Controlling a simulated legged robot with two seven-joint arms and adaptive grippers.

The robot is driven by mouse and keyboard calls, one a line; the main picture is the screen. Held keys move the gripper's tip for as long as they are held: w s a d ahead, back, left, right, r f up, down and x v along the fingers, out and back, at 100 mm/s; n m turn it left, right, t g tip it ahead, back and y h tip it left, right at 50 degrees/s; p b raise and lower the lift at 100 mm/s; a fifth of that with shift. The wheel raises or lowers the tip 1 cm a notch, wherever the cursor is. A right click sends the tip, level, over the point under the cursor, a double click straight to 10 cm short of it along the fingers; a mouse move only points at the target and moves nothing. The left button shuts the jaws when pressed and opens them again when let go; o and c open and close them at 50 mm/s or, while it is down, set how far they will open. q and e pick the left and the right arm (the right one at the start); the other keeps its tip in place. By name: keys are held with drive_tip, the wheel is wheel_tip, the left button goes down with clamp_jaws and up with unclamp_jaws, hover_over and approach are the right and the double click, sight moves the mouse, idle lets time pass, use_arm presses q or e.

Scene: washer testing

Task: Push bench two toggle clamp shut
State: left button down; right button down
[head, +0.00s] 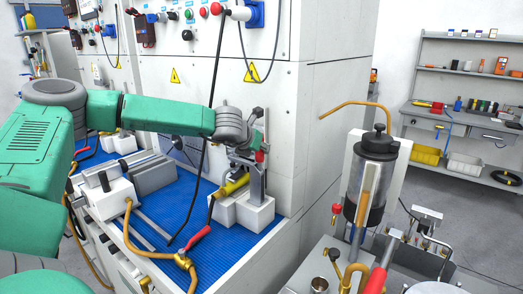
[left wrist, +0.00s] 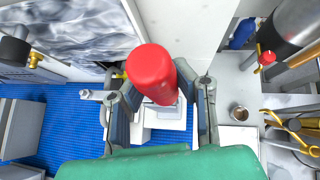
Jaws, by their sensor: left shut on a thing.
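The toggle clamp (head: 258,182) stands on a white block (head: 243,212) at the right end of the blue mat. Its red handle (head: 260,156) shows just below my left gripper (head: 250,143). In the left wrist view the red handle (left wrist: 151,72) rises large between the two fingers of my left gripper (left wrist: 162,98), which is shut on it. The handle hides part of the clamp and the white block (left wrist: 165,125) below. A yellow cylinder (head: 234,186) lies tilted beside the clamp. My right gripper is in neither view.
A white cabinet wall (head: 270,110) stands close behind the clamp. On the blue mat (head: 205,225) lie a hose with a brass valve (head: 183,260) and a red lever (head: 199,235).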

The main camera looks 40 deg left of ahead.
use_arm(q)
drive_tip(key=c, duration=1.4)
unclamp_jaws()
drive_tip(key=shift+w+a+r, duration=0.15)
drive_tip(key=shift+w+r, duration=0.05)
drive_tip(key=shift+r, duration=0.45)
drive_tip(key=shift+o, duration=0.7)
drive_tip(key=shift+s, duration=0.3)
drive_tip(key=shift+f, duration=0.2)
drive_tip(key=v, duration=1.2)
drive_tip(key=shift+f, duration=0.1)
